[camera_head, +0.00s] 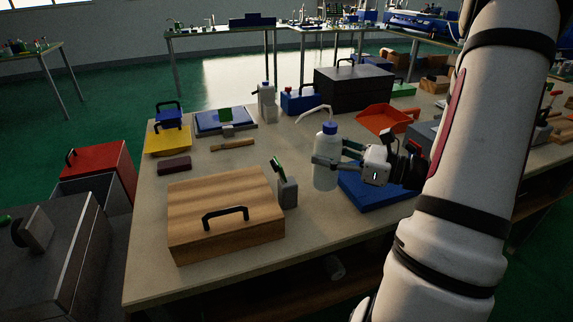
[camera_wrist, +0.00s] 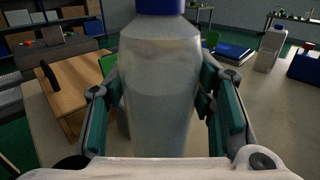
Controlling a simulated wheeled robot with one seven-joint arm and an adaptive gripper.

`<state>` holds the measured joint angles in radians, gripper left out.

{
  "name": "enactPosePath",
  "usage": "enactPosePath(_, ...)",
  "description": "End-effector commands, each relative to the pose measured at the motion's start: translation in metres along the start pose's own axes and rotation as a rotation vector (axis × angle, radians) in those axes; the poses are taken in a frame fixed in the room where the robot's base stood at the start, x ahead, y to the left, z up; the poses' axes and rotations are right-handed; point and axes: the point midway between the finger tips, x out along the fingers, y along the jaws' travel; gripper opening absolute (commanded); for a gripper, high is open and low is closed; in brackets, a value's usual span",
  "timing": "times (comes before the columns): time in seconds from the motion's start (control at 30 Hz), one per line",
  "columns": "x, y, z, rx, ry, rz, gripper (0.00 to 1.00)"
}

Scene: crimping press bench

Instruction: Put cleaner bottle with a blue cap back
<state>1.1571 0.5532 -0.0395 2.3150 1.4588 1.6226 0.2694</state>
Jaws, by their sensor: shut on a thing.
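In the wrist view the bottle (camera_wrist: 160,85) fills the middle, with a dark green finger pad on each side.
A wooden box with a black handle (camera_head: 205,190) stands at the front left of the table. Another pale bottle (camera_head: 266,103) stands at the back, beside a blue box (camera_head: 299,102) and a black case (camera_head: 350,92). A red tray (camera_head: 384,118) lies behind my gripper. The table's middle is fairly clear.

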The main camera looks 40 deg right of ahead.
Motion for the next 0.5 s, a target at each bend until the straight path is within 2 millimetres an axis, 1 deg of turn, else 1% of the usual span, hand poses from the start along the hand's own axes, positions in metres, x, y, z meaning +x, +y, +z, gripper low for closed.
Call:
enactPosePath(0.4, 0.081, -0.053, -0.01, -0.002, -0.003, 0.005, 0.21)
enactPosePath(0.5, 0.097, -0.065, -0.012, -0.002, -0.002, 0.004, 0.21)
